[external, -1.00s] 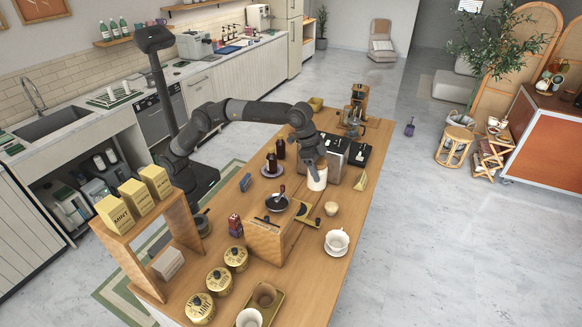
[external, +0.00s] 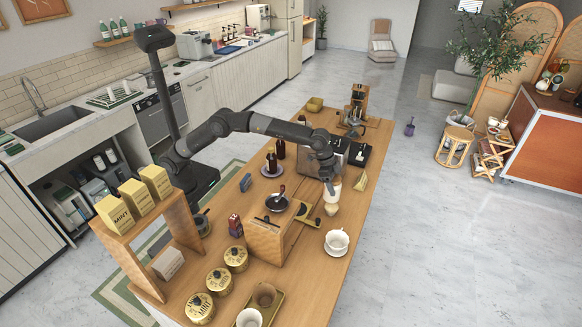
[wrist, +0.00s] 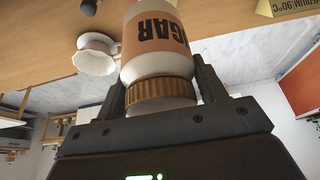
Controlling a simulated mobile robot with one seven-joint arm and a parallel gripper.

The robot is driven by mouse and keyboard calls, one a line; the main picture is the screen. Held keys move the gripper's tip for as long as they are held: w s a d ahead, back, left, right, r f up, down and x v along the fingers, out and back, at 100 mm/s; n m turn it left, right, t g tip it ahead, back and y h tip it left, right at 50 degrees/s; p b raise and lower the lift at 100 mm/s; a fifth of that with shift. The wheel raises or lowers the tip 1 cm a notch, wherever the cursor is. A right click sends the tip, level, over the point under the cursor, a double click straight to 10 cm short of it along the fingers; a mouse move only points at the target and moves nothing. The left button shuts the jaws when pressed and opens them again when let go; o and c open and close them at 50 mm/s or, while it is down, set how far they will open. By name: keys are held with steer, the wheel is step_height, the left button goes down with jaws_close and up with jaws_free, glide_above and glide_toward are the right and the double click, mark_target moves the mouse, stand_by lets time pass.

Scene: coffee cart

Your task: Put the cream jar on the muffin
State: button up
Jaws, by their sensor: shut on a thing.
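A white jar with an orange label (wrist: 152,40) and a ribbed brown lid is in the wrist view; the visible letters read "GAR". My gripper (wrist: 160,88) is shut on it near the lid, one finger on each side. In the external view my gripper (external: 329,174) holds the jar (external: 334,184) lid up, over the right part of the table. A small pale-brown muffin (external: 331,209) shows directly below the jar. I cannot tell whether the jar touches the muffin; the muffin is not clearly visible in the wrist view.
A white cup on a saucer (external: 337,241) stands nearer the camera, close to the table's right edge. A wooden box (external: 268,240) is to the left. A yellow card (external: 359,182) stands right of the jar, with dark machines (external: 360,154) behind.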

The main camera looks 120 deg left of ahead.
mark_target(336, 191)
steer(key=shift+w+a+f, duration=0.3)
steer(key=shift+a+f, duration=0.05)
steer(key=shift+a, duration=0.3)
steer(key=shift+f, duration=2)
steer(key=shift+f, duration=0.15)
steer(key=o, duration=1.3)
steer(key=shift+o, duration=0.2)
